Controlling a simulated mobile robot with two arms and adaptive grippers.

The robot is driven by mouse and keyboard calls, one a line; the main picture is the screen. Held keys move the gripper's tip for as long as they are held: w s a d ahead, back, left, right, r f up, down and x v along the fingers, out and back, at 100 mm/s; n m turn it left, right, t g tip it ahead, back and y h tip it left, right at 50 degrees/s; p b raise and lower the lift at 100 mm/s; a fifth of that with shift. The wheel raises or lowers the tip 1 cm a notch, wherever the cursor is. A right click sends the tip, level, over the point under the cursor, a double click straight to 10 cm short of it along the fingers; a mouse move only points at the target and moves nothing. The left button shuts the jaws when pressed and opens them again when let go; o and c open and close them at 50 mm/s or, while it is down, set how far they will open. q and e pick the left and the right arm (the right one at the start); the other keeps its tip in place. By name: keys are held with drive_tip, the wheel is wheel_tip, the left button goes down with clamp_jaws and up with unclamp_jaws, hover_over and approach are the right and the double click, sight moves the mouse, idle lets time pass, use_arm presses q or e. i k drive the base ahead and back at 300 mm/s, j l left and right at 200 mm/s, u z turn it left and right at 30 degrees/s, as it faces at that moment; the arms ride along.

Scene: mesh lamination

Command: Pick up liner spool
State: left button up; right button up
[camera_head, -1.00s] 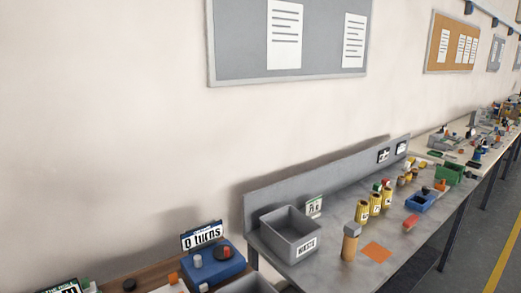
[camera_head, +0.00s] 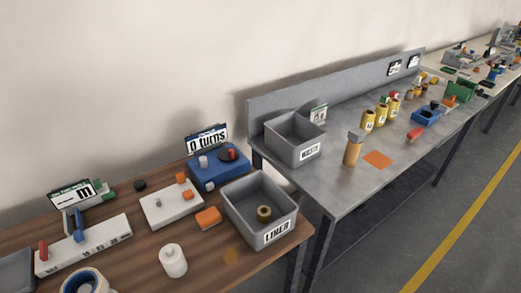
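A grey bin labelled LINER (camera_head: 232,217) stands at the right end of the wooden table. A small brown-yellow ring-shaped roll (camera_head: 264,213) lies inside it; whether it is the liner spool cannot be told for sure. A white roll with a knob on top (camera_head: 173,260) stands on the wood to the left of the bin. A blue and white ring (camera_head: 84,283) is cut by the bottom edge. Neither of my grippers shows in the head view.
A blue device with a "0 turns" sign (camera_head: 218,176), a white plate (camera_head: 171,204) and an orange block (camera_head: 208,218) stand near the LINER bin. A grey WASTE bin (camera_head: 293,140) and an orange-brown bottle (camera_head: 353,149) stand on the grey table.

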sight(171, 256)
drive_tip(key=j+u, duration=0.15)
drive_tip(key=u, duration=0.2)
drive_tip(key=j+u, duration=0.1)
drive_tip(key=u, duration=0.25)
drive_tip(key=k+j, duration=0.1)
drive_tip(key=j, duration=0.15)
drive_tip(key=k+j, duration=0.15)
drive_tip(key=j+z, duration=0.05)
drive_tip(key=j, duration=0.05)
